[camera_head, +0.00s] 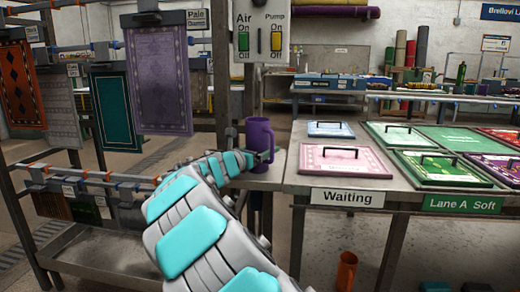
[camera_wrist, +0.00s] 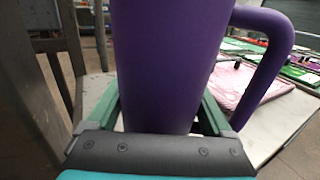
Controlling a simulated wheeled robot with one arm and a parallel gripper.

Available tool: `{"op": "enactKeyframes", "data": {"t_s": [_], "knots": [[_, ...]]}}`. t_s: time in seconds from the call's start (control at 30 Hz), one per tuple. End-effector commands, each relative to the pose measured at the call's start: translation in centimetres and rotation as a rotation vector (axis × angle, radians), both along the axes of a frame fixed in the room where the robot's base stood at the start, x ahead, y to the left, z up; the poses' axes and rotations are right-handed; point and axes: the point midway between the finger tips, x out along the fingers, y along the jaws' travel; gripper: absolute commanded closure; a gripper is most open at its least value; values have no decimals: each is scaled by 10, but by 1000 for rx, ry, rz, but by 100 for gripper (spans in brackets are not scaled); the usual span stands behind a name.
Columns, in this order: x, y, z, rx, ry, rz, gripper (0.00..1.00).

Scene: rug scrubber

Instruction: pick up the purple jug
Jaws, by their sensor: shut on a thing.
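The purple jug (camera_head: 260,138) stands upright at the left end of the grey table, in front of the Air and Pump switch panel. In the wrist view the jug (camera_wrist: 165,65) fills the middle, with its handle (camera_wrist: 272,55) on the right. My gripper (camera_wrist: 165,118) has a green finger on each side of the jug's lower body and is shut on it. In the head view my arm reaches up to the jug, and the gripper (camera_head: 256,157) is small there. Whether the jug's base touches the table is hard to tell.
The table (camera_head: 285,172) carries a blue panel (camera_head: 331,130), a pink panel (camera_head: 345,163) and several green ones with black handles to the right. Rugs hang on a rack at left, including a purple one (camera_head: 158,85). An orange jug (camera_head: 346,270) is below the table.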

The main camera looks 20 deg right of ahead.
Motion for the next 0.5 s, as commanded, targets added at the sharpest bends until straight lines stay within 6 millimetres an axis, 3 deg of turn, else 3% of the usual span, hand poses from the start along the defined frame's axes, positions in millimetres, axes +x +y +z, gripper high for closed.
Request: {"op": "enactKeyframes", "data": {"t_s": [0.03, 0.27, 0.5], "knots": [[0, 0, 0, 1, 0, 0, 74], [0, 0, 0, 0, 1, 0, 100], [0, 0, 0, 0, 1, 0, 100]]}}
